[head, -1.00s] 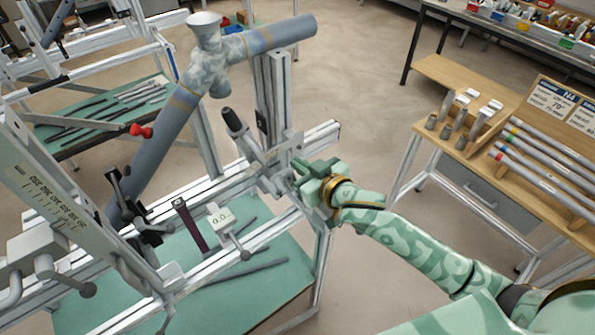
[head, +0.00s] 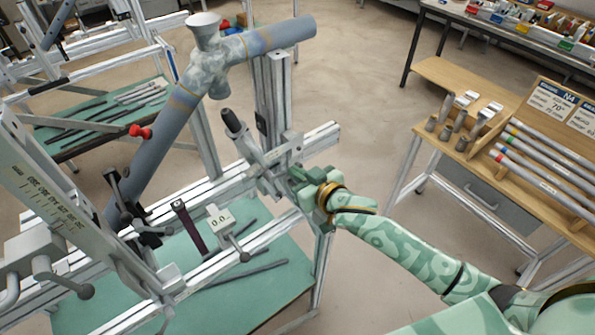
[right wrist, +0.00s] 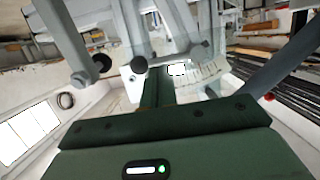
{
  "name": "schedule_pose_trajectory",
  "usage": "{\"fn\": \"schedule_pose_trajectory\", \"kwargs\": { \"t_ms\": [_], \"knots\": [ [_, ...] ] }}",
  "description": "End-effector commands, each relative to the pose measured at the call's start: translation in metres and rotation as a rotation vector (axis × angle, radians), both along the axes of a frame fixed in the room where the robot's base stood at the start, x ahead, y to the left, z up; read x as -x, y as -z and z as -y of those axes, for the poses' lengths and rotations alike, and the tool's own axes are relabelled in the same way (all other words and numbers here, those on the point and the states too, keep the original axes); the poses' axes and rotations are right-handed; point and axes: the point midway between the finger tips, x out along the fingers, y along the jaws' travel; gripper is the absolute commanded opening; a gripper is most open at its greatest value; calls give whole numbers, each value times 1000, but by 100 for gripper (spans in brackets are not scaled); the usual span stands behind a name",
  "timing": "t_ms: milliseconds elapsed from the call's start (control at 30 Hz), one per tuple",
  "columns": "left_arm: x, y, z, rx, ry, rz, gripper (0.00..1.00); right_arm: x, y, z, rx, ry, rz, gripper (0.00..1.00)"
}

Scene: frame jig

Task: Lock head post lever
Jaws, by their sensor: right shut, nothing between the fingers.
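A blue-grey bicycle frame (head: 160,150) stands in the jig, with its head tube (head: 205,60) beside the upright aluminium head post (head: 272,105). A lever with a dark grip (head: 234,122) points up and left from the clamp at the post's foot. My right gripper (head: 297,174) is shut and empty, close to the right side of that clamp; whether it touches is unclear. In the right wrist view, the shut green fingers (right wrist: 156,88) point at grey metal parts with dark round knobs (right wrist: 102,63). My left gripper is out of view.
The jig's aluminium rail (head: 320,137) runs below the post. A wooden bench with tubes (head: 545,175) is at right; open floor lies between.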

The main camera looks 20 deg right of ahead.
Motion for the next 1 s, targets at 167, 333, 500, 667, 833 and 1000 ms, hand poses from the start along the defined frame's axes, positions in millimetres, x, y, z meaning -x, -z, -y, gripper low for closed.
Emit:
{"fn": "schedule_pose_trajectory", "kwargs": {
  "t_ms": [167, 333, 500, 667, 833, 1000],
  "knots": [
    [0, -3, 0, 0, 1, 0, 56, 0, 1, 1, -23, 1, -9, 0],
    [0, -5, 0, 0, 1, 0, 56, 0, 2, 1, -51, 0, -18, 0],
    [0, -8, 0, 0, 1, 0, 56, -1, 4, 2, -79, 1, -30, 0],
    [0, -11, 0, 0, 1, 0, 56, -1, 6, 2, -111, 1, -41, 0],
    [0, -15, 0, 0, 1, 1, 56, -1, 8, 3, -156, 1, -58, 0],
    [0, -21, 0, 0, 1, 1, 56, -1, 12, 4, -228, 2, -85, 0]
  ]
}}
